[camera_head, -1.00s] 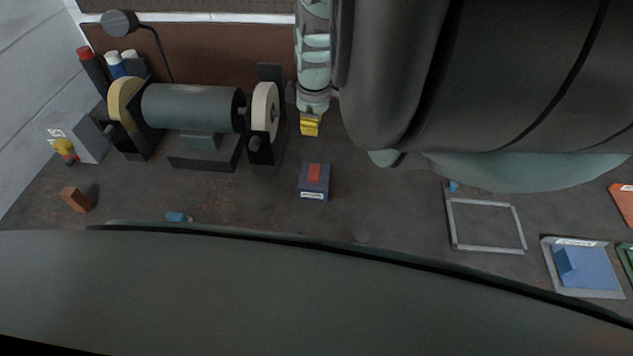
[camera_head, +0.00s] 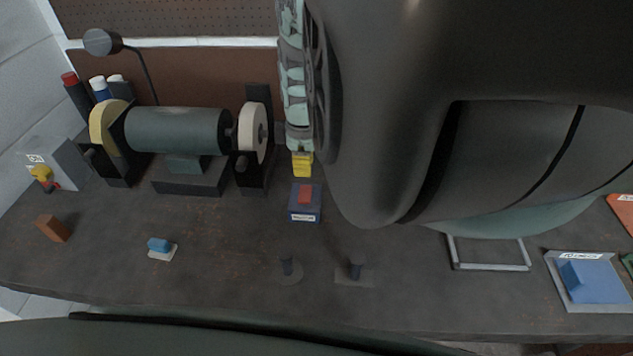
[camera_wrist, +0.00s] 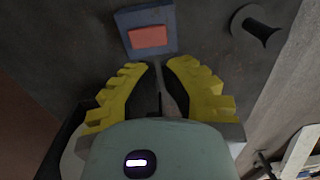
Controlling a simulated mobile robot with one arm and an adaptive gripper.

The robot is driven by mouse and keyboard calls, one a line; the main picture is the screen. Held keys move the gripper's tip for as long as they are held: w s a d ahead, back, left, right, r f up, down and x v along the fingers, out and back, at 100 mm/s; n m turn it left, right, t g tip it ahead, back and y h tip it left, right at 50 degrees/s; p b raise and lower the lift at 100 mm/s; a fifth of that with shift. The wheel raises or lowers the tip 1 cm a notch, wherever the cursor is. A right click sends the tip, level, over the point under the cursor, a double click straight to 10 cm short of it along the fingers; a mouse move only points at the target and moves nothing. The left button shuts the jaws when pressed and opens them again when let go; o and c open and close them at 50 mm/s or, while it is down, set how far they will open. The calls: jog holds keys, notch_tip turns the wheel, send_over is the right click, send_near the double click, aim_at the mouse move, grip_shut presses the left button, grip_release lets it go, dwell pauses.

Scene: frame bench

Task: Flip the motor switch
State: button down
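A dark blue switch box with a red rocker (camera_head: 305,194) sits on the bench right of the grinder. A white label is on its front, too small to read. In the wrist view the blue box (camera_wrist: 126,22) and its red rocker (camera_wrist: 148,37) lie just beyond the fingertips. My gripper (camera_head: 302,166) points down behind the box, close to it and apparently apart from it. In the wrist view the yellow fingers of my gripper (camera_wrist: 158,68) show a narrow empty gap between the tips.
The bench grinder (camera_head: 178,130) stands left of my gripper. A grey box with a yellow knob (camera_head: 42,174) is farther left. A blue piece on a tray (camera_head: 588,280) lies right.

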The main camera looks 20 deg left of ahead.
aim_at(306, 199)
notch_tip(306, 199, down, 4)
jog(key=shift+r+b, duration=0.2)
jog(key=shift+b, duration=0.95)
jog(key=shift+s+f+p, duration=0.15)
jog(key=shift+f+p, duration=0.15)
jog(key=shift+f, duration=0.55)
jog(key=shift+f+p, duration=0.95)
jog(key=shift+f, duration=1.2)
jog(key=shift+d, duration=0.1)
